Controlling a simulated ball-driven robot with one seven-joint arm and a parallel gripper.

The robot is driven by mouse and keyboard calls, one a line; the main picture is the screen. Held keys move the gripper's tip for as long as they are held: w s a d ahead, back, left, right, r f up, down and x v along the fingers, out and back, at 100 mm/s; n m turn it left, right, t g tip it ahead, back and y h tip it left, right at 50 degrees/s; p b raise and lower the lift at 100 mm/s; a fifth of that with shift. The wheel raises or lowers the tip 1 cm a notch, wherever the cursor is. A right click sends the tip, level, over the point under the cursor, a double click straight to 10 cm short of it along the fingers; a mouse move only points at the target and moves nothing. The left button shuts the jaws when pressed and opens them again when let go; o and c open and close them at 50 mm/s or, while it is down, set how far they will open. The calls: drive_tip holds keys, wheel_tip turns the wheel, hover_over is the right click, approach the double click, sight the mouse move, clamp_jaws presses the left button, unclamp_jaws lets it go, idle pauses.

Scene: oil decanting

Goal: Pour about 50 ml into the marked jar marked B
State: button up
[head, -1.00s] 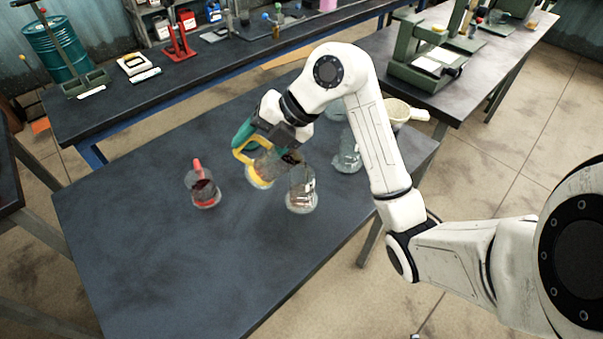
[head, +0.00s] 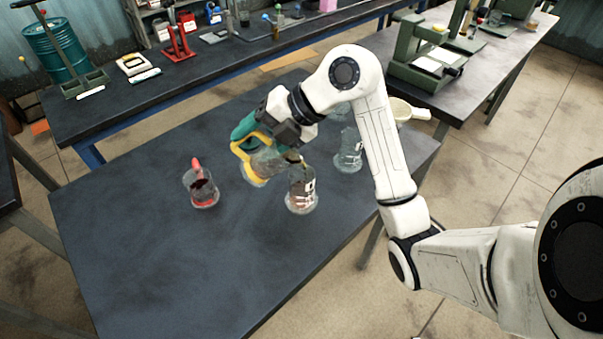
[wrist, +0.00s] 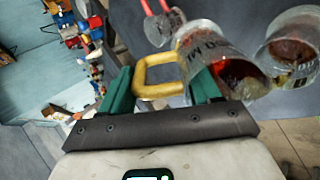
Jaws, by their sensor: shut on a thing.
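My gripper (wrist: 165,92), with green fingers, is shut on the yellow handle of a clear jug (head: 267,163). The jug is tilted to the right, its mouth close above the rim of a clear jar (head: 301,192) with a white label. In the wrist view the jug (wrist: 208,48) holds dark red-brown liquid near its mouth, and the jar (wrist: 297,42) shows brown liquid inside. I cannot read the jar's letter, nor clearly make out a stream.
A glass beaker (head: 202,190) with red contents and a red stick stands to the left. Another clear jar (head: 348,152) stands to the right, partly beside my arm. The table's front left (head: 150,260) is clear.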

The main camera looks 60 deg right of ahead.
sight(244, 153)
drive_tip(key=shift+f+t+b, duration=0.1)
drive_tip(key=shift+t+b, duration=0.2)
drive_tip(key=shift+b, duration=0.25)
drive_tip(key=shift+r+p, duration=0.2)
drive_tip(key=shift+p, duration=0.1)
drive_tip(key=shift+w+a+r+g+p, duration=0.2)
drive_tip(key=shift+r+g+p, duration=0.25)
drive_tip(key=shift+p, duration=0.5)
drive_tip(key=shift+w+a+f+g+h+p, duration=0.25)
drive_tip(key=shift+w+f+g+h+p, duration=0.3)
drive_tip(key=shift+g+p, duration=0.1)
drive_tip(key=f, duration=0.1)
drive_tip(key=f+g, duration=0.1)
drive_tip(key=w+f, duration=0.1)
drive_tip(key=shift+a+f+h+b, duration=0.15)
drive_tip(key=shift+a+h+b, duration=0.1)
drive_tip(key=shift+b, duration=0.1)
drive_tip(key=shift+w+g, duration=0.15)
drive_tip(key=shift+g, duration=0.15)
